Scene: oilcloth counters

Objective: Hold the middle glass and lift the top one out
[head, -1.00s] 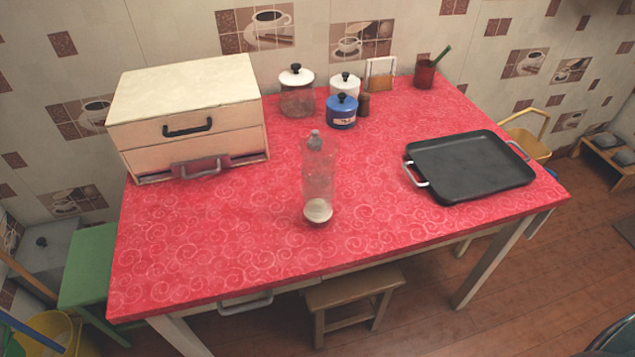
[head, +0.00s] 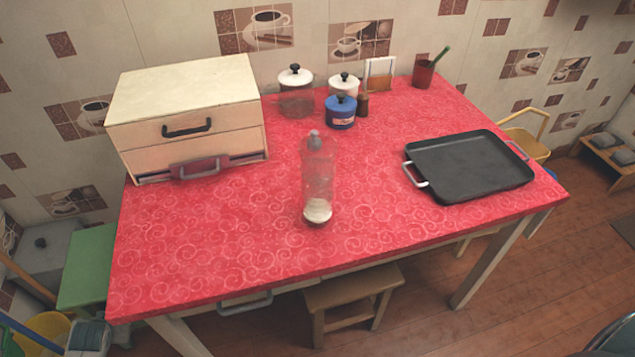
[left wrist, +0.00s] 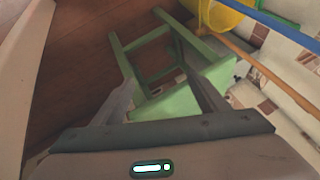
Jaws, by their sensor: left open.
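The glass is so clear that I cannot tell the rims of the top and middle glasses apart. My left gripper (left wrist: 160,90) is open and empty in the left wrist view, pointing toward the green stool and the floor, well away from the glasses. A grey part of my left arm shows at the lower left of the head view. My right gripper is not in view.
The table (head: 225,245) is clear around the glasses. A black tray (head: 470,165) lies to the right and a drawer box (head: 185,110) stands at the back left. Lidded jars (head: 341,112) stand behind. A green stool (head: 88,265) is beside the table's left edge.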

